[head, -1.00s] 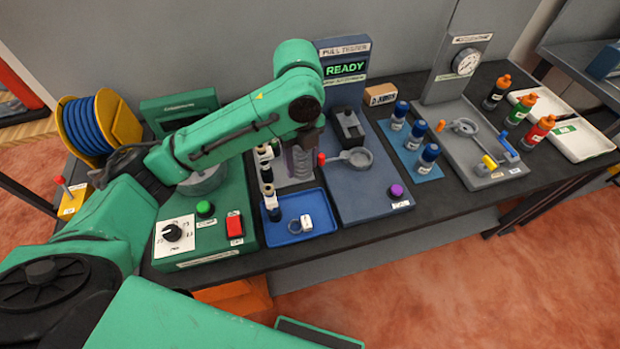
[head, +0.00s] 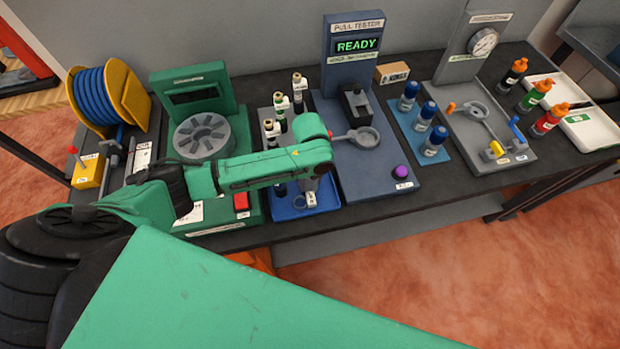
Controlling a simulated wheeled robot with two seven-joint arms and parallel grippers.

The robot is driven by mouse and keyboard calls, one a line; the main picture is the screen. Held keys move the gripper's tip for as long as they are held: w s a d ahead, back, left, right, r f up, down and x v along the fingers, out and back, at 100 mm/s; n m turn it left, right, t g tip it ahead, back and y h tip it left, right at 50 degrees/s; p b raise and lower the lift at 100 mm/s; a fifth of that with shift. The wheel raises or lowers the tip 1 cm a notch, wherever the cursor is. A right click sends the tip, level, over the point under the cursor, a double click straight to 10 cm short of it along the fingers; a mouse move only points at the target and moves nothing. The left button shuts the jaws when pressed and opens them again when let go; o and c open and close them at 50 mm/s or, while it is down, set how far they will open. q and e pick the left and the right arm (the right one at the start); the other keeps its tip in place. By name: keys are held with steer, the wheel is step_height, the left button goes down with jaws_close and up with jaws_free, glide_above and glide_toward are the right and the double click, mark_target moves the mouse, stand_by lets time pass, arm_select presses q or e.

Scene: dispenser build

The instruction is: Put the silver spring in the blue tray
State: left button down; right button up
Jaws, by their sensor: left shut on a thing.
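The blue tray (head: 283,214) sits at the front edge of the bench, between the green machine and the pull tester. My left gripper (head: 309,183) is low over the tray, pointing down, with its arm link covering the back of the tray. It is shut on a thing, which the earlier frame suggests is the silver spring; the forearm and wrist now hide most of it. A small white labelled piece (head: 311,199) shows in the tray beside the fingers. A dark bottle shows at the tray's left. My right gripper is not in view.
Several small white-capped bottles (head: 299,92) stand on a grey rack behind the tray. The pull tester (head: 360,185) with its ring arm stands right of the tray. The green machine (head: 205,95) is on the left. Blue bottles (head: 422,115) stand farther right.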

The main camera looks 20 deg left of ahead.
arm_select(q)
steer(key=shift+w+f, duration=0.15)
steer(key=shift+c, duration=1.4)
jaws_free()
step_height(320, 180, up, 12)
steer(key=shift+r+b, duration=0.2)
steer(key=shift+b, duration=0.5)
